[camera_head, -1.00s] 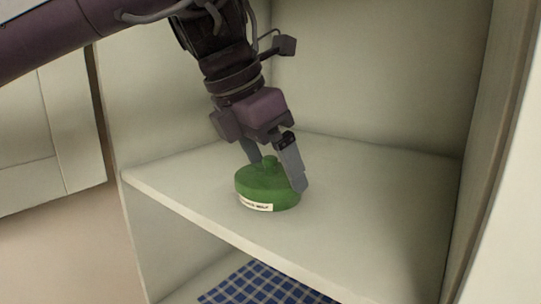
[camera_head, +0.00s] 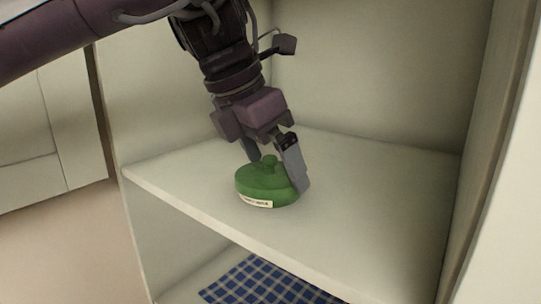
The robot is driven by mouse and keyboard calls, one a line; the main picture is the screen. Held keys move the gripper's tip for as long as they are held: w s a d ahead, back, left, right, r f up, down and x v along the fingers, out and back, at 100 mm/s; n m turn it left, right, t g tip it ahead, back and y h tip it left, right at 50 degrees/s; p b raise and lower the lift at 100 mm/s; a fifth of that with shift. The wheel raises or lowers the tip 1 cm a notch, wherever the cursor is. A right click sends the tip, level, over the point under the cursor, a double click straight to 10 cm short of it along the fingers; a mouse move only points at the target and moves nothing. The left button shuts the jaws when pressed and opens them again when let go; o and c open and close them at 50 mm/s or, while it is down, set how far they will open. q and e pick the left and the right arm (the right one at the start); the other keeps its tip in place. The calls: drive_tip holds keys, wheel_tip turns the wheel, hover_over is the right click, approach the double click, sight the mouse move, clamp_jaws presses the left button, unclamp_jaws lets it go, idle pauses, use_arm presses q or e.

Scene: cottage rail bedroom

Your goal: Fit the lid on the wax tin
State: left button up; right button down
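The green wax tin (camera_head: 250,193) stands on the white shelf board, with a pale label on its front. Its green lid (camera_head: 257,174), with a small round knob, is on top of the tin. The lid looks slightly uneven; I cannot tell whether it sits flush. My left gripper (camera_head: 278,174) reaches down over the tin from above. Its fingers are apart, one behind the knob to the left and one along the tin's right side, hiding part of the lid and rim. I see no firm grip. My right gripper is out of view.
The shelf board (camera_head: 370,200) is clear around the tin. Cabinet walls stand behind and at the right (camera_head: 470,150). A blue checked cloth (camera_head: 262,284) lies on the lower level. A pale panelled door (camera_head: 35,140) is at the left.

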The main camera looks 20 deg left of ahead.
use_arm(q)
drive_tip(key=shift+r, duration=0.1)
drive_tip(key=v, duration=0.7)
drive_tip(key=shift+s+r+p, duration=0.2)
drive_tip(key=shift+r+p, duration=0.1)
drive_tip(key=shift+p, duration=0.05)
drive_tip(key=shift+w+a, duration=0.1)
drive_tip(key=shift+a, duration=0.05)
